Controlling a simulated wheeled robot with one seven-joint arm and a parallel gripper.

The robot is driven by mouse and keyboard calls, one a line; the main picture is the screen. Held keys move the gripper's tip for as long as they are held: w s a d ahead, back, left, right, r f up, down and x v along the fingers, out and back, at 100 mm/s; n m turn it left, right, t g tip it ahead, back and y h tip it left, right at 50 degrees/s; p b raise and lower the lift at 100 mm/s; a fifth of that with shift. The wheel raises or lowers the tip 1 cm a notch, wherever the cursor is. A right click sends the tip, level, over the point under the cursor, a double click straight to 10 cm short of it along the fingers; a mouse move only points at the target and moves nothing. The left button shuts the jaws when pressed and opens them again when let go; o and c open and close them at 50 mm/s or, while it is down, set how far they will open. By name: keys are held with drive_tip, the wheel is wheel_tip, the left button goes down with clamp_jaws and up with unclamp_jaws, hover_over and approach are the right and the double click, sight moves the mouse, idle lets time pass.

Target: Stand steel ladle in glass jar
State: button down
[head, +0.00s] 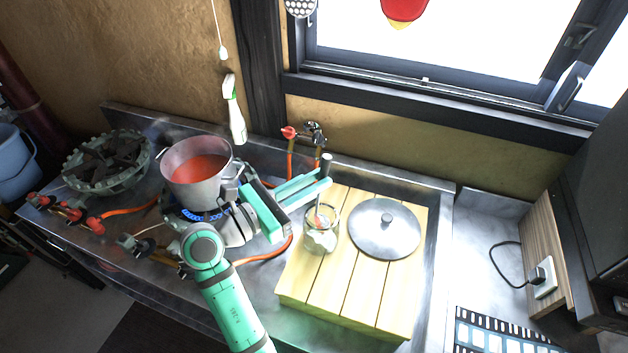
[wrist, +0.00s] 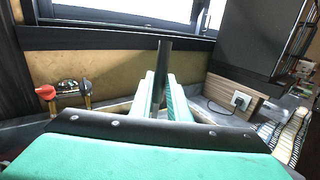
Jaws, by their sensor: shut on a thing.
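The steel ladle (head: 326,161) is upright in my gripper (head: 322,180), its dark handle end sticking up above the fingertips. In the wrist view the handle (wrist: 163,65) stands between the two fingers (wrist: 161,95). The glass jar (head: 321,240) stands on the wooden board, directly below the fingertips. The ladle's lower part runs down into the jar's outline, with a reddish patch near the jar mouth. I cannot tell whether the ladle's bowl touches the jar's bottom. The jar is out of sight in the wrist view.
The slatted wooden board (head: 345,300) bears a round steel lid (head: 384,230) right of the jar. A pot of red soup (head: 197,172) sits on a lit burner at left, close to my arm. A red-handled tap (head: 303,132) is behind. An outlet (head: 542,277) is at right.

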drive_tip(key=c, duration=1.6)
unclamp_jaws()
drive_tip(key=v, duration=1)
drive_tip(key=shift+s+a, duration=0.3)
